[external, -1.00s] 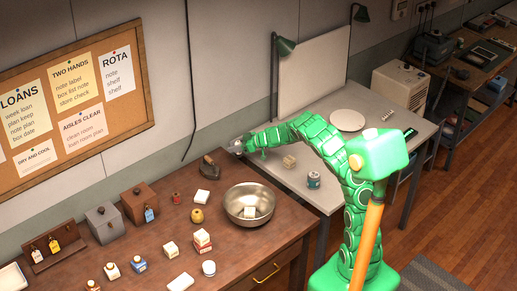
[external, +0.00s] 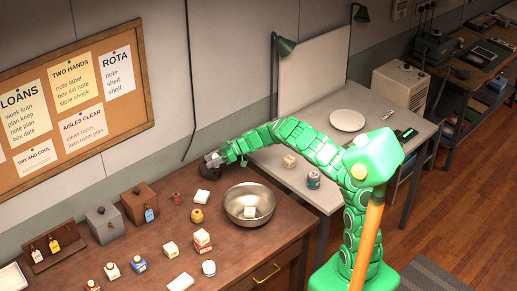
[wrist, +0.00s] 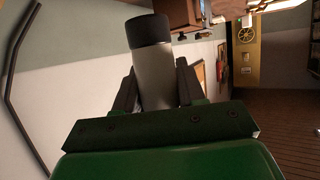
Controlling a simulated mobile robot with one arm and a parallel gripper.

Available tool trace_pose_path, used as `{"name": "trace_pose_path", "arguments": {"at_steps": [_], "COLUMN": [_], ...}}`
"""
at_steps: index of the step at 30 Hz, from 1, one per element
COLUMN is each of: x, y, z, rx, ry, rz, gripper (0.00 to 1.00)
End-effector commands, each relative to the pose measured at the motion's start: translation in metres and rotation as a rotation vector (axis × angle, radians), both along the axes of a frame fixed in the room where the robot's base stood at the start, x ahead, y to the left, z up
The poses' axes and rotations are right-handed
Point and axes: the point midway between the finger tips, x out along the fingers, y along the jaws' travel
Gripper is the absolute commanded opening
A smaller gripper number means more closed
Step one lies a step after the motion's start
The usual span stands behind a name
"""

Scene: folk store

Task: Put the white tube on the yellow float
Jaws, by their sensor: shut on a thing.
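In the wrist view my gripper (wrist: 156,82) is shut on a pale grey-white tube (wrist: 153,76) with a black cap, one finger on each side. A small round yellow thing (external: 197,216), which looks like the yellow float, sits on the brown table left of the metal bowl. It is below my gripper in the picture and apart from it.
The metal bowl (external: 262,213) holds a pale block. Boxes (external: 140,203), bottles and cartons stand left and in front. A grey table (external: 325,135) is at right.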

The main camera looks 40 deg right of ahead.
Motion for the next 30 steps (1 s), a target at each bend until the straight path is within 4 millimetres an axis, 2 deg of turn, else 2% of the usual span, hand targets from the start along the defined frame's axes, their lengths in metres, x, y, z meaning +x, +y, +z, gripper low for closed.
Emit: {"name": "trace_pose_path", "arguments": {"at_steps": [1,6,9,13,19,23,30], "x": [-0.005,-0.030,-0.046,-0.066,-0.084,-0.086,-0.087], "y": [0.021,0.087,0.120,0.153,0.177,0.180,0.180], "z": [0.001,-0.001,-0.003,-0.006,-0.010,-0.018,-0.048], "rx": [-0.001,-0.001,-0.003,-0.001,0.000,0.001,0.002], "ry": [-0.001,-0.001,-0.002,-0.001,0.000,0.002,0.003], "rz": [0.054,0.229,0.319,0.420,0.494,0.505,0.507], "gripper": [0.22,0.22,0.22,0.22,0.22,0.22,0.22]}}
